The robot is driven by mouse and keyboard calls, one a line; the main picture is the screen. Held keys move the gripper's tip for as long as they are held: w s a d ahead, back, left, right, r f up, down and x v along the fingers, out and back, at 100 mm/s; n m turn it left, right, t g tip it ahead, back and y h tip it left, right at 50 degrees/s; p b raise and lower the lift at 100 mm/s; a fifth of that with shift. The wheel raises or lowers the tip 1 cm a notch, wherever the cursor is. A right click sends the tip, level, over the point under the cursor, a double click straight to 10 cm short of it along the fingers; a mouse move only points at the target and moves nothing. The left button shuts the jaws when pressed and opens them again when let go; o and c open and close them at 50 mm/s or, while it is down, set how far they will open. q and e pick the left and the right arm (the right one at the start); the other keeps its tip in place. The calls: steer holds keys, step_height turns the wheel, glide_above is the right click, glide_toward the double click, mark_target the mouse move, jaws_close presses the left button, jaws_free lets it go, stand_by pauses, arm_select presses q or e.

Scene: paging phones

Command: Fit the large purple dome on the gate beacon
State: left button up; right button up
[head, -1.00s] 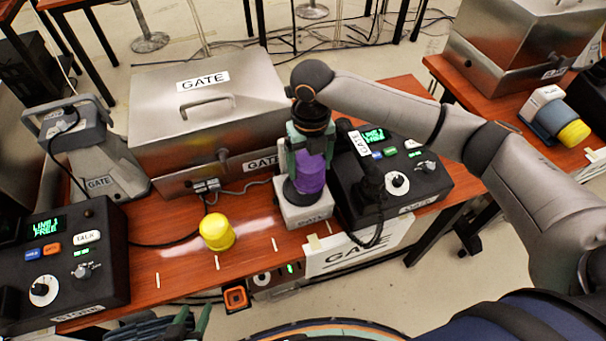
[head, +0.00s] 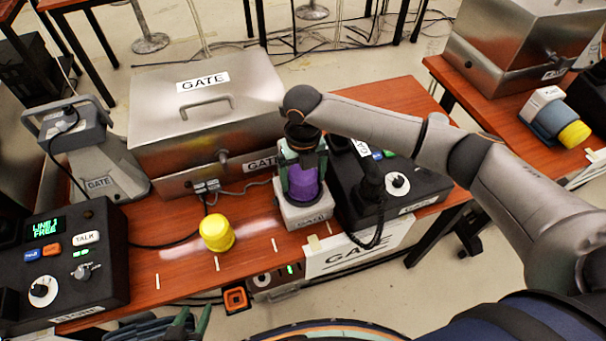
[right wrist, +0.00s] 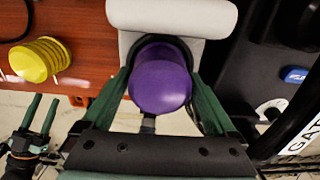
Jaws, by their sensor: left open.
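The large purple dome (head: 303,186) is at the gate beacon, whose pale base (head: 306,214) stands on the wooden table. In the right wrist view the dome (right wrist: 160,82) sits inside a dark ring over the pale base (right wrist: 170,17). My right gripper (head: 303,180) reaches down from above, its green fingers on both sides of the dome and apparently against it. Whether the dome is fully seated is hard to tell. My left gripper (head: 190,322) is open and empty at the bottom edge, away from the beacon.
A yellow ribbed dome (head: 217,232) stands left of the beacon. The gate phone (head: 395,190), with its cord, is close on the right. A metal GATE case (head: 205,120) is behind; the STORE phone (head: 65,260) is at left. Table around the yellow dome is clear.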

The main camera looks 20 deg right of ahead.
steer(key=shift+o, duration=0.3)
step_height(320, 180, up, 12)
steer(key=shift+r, duration=0.2)
stand_by(0.5)
